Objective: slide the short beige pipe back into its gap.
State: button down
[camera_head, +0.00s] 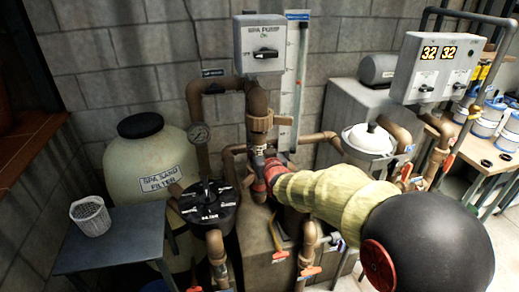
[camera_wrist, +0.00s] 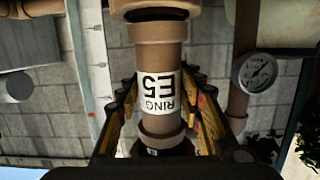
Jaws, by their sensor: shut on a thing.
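The short beige-brown pipe (camera_wrist: 158,57) stands in the middle of the wrist view, with a white label reading "RING E5" upside down. My gripper (camera_wrist: 165,105) has a yellow-edged black finger on each side of it and is shut on it. A wider brown fitting (camera_wrist: 165,8) with a dark opening shows at the pipe's end at the picture's top. I cannot tell whether they touch. In the head view my gripper (camera_head: 266,165) is at the pipework below a brown winged collar (camera_head: 260,122). The held pipe is small and partly hidden there.
The spa pump box (camera_head: 260,43) and a ruler strip (camera_head: 295,80) are on the wall behind. A gauge (camera_head: 199,133) and black filter lid (camera_head: 208,198) stand close left. A basket (camera_head: 90,216) sits on a grey table (camera_head: 125,245). A white-lidded pot (camera_head: 368,140) is at right.

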jog(key=shift+w+a+f+b, duration=0.1)
jog(key=shift+w+b, duration=0.15)
jog(key=shift+b, duration=0.1)
jog(key=shift+w+f, duration=0.1)
dwell(0.3)
dwell(0.5)
jog(key=c, duration=1.1)
grip_release()
jog(key=shift+w+f, duration=0.1)
jog(key=shift+c, duration=0.2)
jog(key=shift+o, duration=0.6)
